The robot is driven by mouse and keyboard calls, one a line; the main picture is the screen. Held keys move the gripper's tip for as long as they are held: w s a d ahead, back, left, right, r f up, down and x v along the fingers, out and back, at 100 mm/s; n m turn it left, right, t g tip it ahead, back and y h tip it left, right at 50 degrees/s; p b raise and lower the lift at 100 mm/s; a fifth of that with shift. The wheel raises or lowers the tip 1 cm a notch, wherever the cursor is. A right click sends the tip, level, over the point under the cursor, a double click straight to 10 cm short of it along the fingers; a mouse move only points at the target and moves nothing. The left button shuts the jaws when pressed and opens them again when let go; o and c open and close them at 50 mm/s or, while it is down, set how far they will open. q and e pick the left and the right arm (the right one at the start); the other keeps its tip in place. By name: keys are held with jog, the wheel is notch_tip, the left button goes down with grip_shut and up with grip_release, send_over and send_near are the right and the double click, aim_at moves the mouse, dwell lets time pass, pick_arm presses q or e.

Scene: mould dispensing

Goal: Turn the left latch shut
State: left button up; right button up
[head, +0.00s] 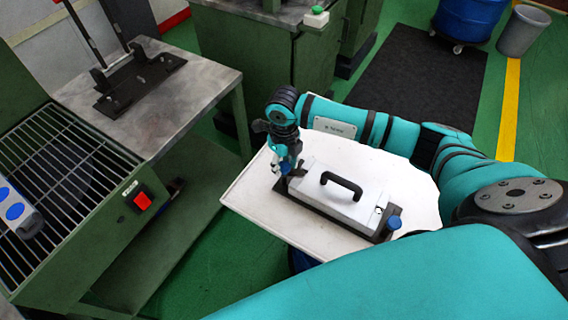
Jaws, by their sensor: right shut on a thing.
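The mould (325,191) is a white box with a black handle (342,185) on top, in a dark frame on a white table. My right gripper (287,172) reaches down at the box's left end. It is shut on the left latch (286,168), whose blue knob shows only in part among the fingers. The latch's exact angle is hard to make out. The other latch, with a blue knob (393,222), stands at the box's right end, clear of the gripper. My left gripper is out of view.
The white table (251,200) has free room left of the mould. A green bench with a grille (60,185) and a red button (143,201) stands at left. A metal table (160,110) bears a black fixture. A blue drum (468,18) and grey bin (522,30) stand behind.

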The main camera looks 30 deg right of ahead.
aim_at(284, 165)
jog(key=m, duration=0.3)
jog(key=shift+m+b, duration=0.35)
jog(key=shift+m, duration=1.35)
jog(key=o, duration=1.2)
jog(key=shift+c, duration=0.2)
jog(key=shift+r, duration=0.2)
notch_tip(284, 165, up, 12)
jog(key=shift+f, duration=0.15)
